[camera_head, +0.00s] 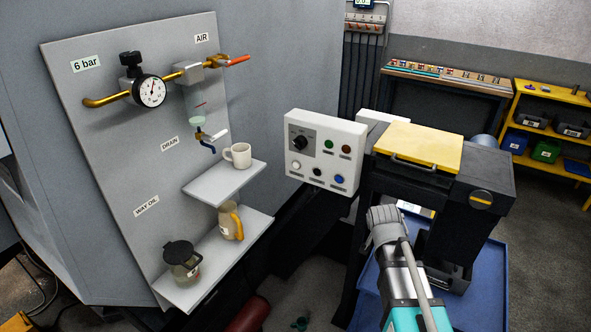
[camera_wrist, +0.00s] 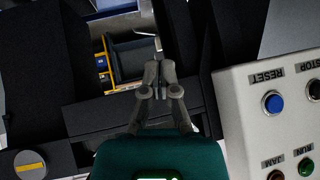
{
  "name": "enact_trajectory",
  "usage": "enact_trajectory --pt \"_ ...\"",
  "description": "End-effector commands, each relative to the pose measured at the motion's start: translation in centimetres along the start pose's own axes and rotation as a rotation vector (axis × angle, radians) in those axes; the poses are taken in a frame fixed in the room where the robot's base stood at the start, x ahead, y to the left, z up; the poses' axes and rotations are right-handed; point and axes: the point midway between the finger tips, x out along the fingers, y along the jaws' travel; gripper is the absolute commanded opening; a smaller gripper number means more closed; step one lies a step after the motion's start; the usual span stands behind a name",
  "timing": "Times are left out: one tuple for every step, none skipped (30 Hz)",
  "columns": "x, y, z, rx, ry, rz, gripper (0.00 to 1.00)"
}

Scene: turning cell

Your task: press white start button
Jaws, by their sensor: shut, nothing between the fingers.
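The white start button (camera_head: 296,165) is at the lower left of the white control panel (camera_head: 291,127), in the head view. The panel also shows in the wrist view, upside down at the right edge (camera_wrist: 235,115); the white button is outside that view. The blue RESET button (camera_wrist: 273,102) and black STOP button (camera_wrist: 314,90) show there. My gripper (camera_wrist: 158,72) is shut and empty, its fingertips together, to the left of the panel in the wrist view and touching no button. In the head view my arm is right of and below the panel; I cannot make out the fingertips there.
A dark machine with a yellow lid (camera_head: 420,146) stands right of the panel. A shelf with a white mug (camera_head: 238,155) and a lower shelf with a jug (camera_head: 231,220) and a lidded jar (camera_head: 182,262) are left of it. A blue tray (camera_head: 487,290) lies below the machine.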

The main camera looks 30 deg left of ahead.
Motion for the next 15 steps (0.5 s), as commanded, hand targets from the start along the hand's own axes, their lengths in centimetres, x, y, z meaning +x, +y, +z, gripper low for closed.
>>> enact_trajectory --pt "0.5 -1.8 -0.1 0.002 0.026 -0.027 0.0" --pt "0.7 -2.8 -0.2 0.004 0.043 -0.043 0.0" --pt "0.8 -4.1 -0.3 0.009 0.065 -0.066 0.0" --pt "0.9 -5.0 -0.4 0.013 0.082 -0.083 0.0" --pt "0.9 -6.0 -0.4 0.017 0.097 -0.101 0.0" --pt "1.0 -7.4 -0.5 0.022 0.117 -0.125 0.0" --pt "1.0 -8.4 -0.6 0.026 0.132 -0.144 0.0" --pt "1.1 -9.4 -0.6 0.029 0.147 -0.164 0.0" --pt "1.1 -10.8 -0.6 0.035 0.166 -0.19 0.0" --pt "1.0 -11.8 -0.6 0.039 0.179 -0.211 0.0" --pt "1.0 -12.8 -0.5 0.044 0.192 -0.232 0.0" --pt "0.9 -14.2 -0.5 0.049 0.21 -0.26 0.0" --pt "0.8 -15.3 -0.4 0.053 0.221 -0.281 0.0" --pt "0.7 -16.3 -0.4 0.057 0.234 -0.303 0.0" --pt "0.5 -17.7 -0.2 0.063 0.249 -0.333 0.0"
